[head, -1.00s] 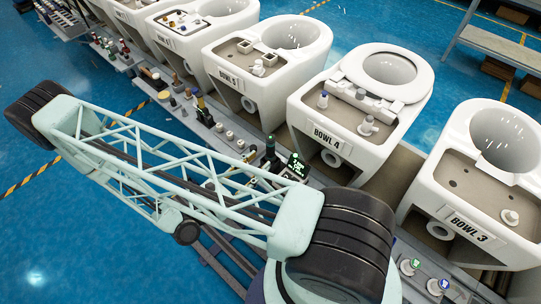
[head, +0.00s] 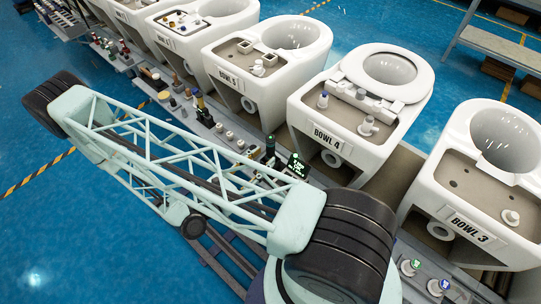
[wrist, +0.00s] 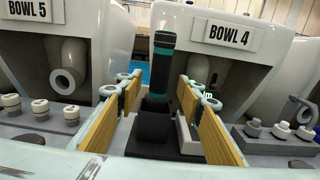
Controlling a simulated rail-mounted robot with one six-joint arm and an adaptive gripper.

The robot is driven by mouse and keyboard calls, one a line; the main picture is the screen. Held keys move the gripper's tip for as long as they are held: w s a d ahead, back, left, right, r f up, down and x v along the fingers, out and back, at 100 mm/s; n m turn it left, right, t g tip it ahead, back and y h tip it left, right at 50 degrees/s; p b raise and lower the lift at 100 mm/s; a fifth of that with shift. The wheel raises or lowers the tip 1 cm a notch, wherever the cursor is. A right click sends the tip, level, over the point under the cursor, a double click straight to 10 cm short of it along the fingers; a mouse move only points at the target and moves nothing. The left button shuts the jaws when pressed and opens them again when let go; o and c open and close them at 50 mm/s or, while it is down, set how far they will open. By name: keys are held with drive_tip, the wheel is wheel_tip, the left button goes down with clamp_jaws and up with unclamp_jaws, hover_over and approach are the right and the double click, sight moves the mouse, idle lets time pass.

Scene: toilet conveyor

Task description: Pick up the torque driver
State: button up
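The torque driver (wrist: 160,66) is a black cylinder with teal bands. In the wrist view it stands upright in a square black holder (wrist: 154,122) in front of the bowl marked 4. In the head view a dark upright cylinder with a green top, apparently the driver (head: 270,146), shows just beyond my arm. My gripper (wrist: 163,108) is open, with one yellow-padded finger to the left of the driver and holder and one to the right. Gaps show on both sides and nothing is held.
A small green-lit display (head: 297,166) stands right of the driver. White fittings (wrist: 41,108) stand left of the fingers and more fittings (wrist: 281,130) stand right. A row of white toilet bowls, including bowl 4 (head: 335,110), lines the far side of the bench.

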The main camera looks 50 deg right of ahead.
sight(271, 151)
drive_tip(key=shift+w+d+b, duration=0.1)
drive_tip(key=shift+d+b, duration=0.25)
drive_tip(key=shift+d, duration=2.15)
drive_tip(key=c, duration=1.1)
